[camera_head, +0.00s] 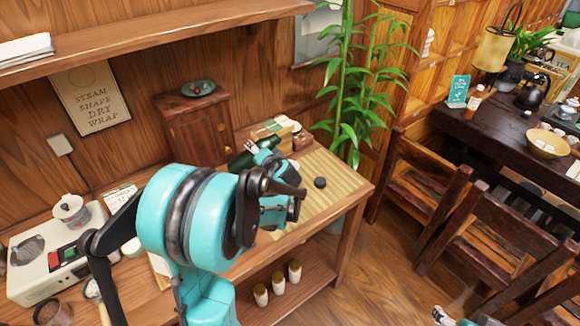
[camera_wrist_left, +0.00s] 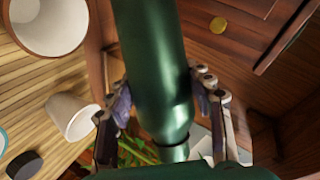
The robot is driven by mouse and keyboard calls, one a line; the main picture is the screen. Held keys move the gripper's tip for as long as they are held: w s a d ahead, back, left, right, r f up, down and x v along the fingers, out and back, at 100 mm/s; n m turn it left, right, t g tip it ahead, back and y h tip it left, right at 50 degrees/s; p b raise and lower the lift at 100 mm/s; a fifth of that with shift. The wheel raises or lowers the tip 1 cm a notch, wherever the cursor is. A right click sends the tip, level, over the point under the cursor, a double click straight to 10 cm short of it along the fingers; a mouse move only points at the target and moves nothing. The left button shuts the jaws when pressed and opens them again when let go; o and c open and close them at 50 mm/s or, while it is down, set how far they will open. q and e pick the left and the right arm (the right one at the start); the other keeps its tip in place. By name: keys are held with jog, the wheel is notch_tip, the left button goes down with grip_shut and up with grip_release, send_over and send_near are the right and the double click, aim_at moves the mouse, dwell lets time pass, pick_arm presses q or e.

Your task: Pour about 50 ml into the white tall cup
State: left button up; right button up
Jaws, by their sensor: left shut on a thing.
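My left gripper (camera_wrist_left: 163,108) is shut on a dark green bottle (camera_wrist_left: 150,45), one finger on each side near its narrower end. In the head view the bottle (camera_head: 240,163) is strongly tilted, partly hidden behind my left gripper (camera_head: 262,150) and arm. In the left wrist view a white cup (camera_wrist_left: 72,116) stands on the slatted mat (camera_wrist_left: 45,75), left of the bottle and apart from it. A larger white vessel (camera_wrist_left: 48,25) is at the upper left, its opening facing the camera. No liquid stream shows. A teal tip of my right gripper (camera_head: 442,316) shows at the bottom edge; its jaws are unclear.
A black round cap (camera_head: 320,183) lies on the mat's right part. A wooden cabinet (camera_head: 195,130) stands behind the bottle. A kettle or pot (camera_head: 70,212) on a pale appliance is at left. Small jars (camera_head: 278,284) stand on the lower shelf. A plant (camera_head: 350,90) is behind the table.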

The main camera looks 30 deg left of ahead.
aim_at(257, 146)
pick_arm(q)
jog(key=shift+r, duration=0.1)
jog(key=r+p, duration=0.1)
jog(key=r+n+p, duration=0.1)
jog(key=r+h+p, duration=0.1)
jog(key=shift+w+d+r+n+t, duration=0.1)
jog(key=shift+w+d+n+t, duration=0.2)
jog(key=shift+n+t, duration=0.1)
jog(key=shift+s+a+r+n+t+h, duration=0.15)
jog(key=shift+n+t+h, duration=0.25)
jog(key=shift+n, duration=0.2)
jog(key=shift+s+a+n+t+h, duration=0.1)
jog(key=shift+n+t+h, duration=0.25)
jog(key=shift+n, duration=0.25)
jog(key=shift+n+t+h+b, duration=0.75)
jog(key=shift+n+t, duration=0.2)
jog(key=shift+n, duration=0.25)
jog(key=shift+w, duration=0.1)
jog(key=shift+f, duration=0.2)
dwell(0.7)
